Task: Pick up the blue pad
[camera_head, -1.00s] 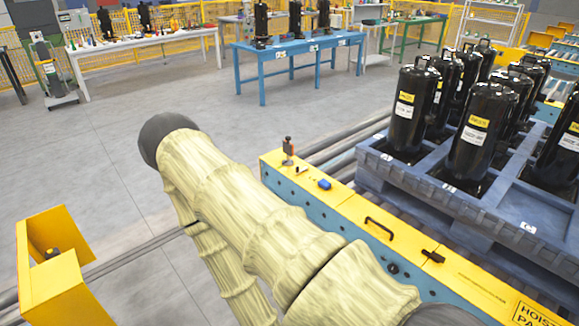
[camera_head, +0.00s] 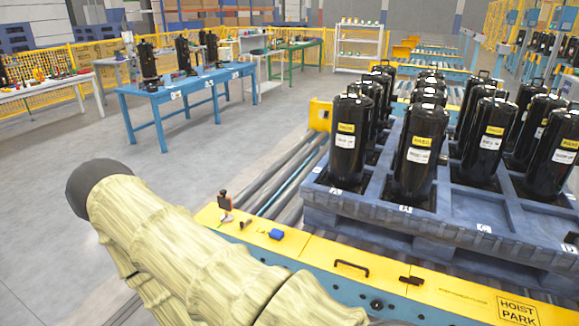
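A small blue pad (camera_head: 276,234) lies on the yellow top of the conveyor-side ledge (camera_head: 317,247), near its left end. It sits to the right of a small dark upright fitting (camera_head: 225,203) and a small brownish piece (camera_head: 245,223). My arm, in a pale yellow cover with a dark rounded end, crosses the lower left of the view, to the left of the pad and apart from it in the picture. My gripper does not show in this view.
A blue pallet (camera_head: 380,212) with several black compressors (camera_head: 420,150) stands behind the ledge. A black handle (camera_head: 352,266) and a black latch (camera_head: 411,281) stick up from the ledge. A blue table (camera_head: 190,85) stands at the back left. Grey floor between is clear.

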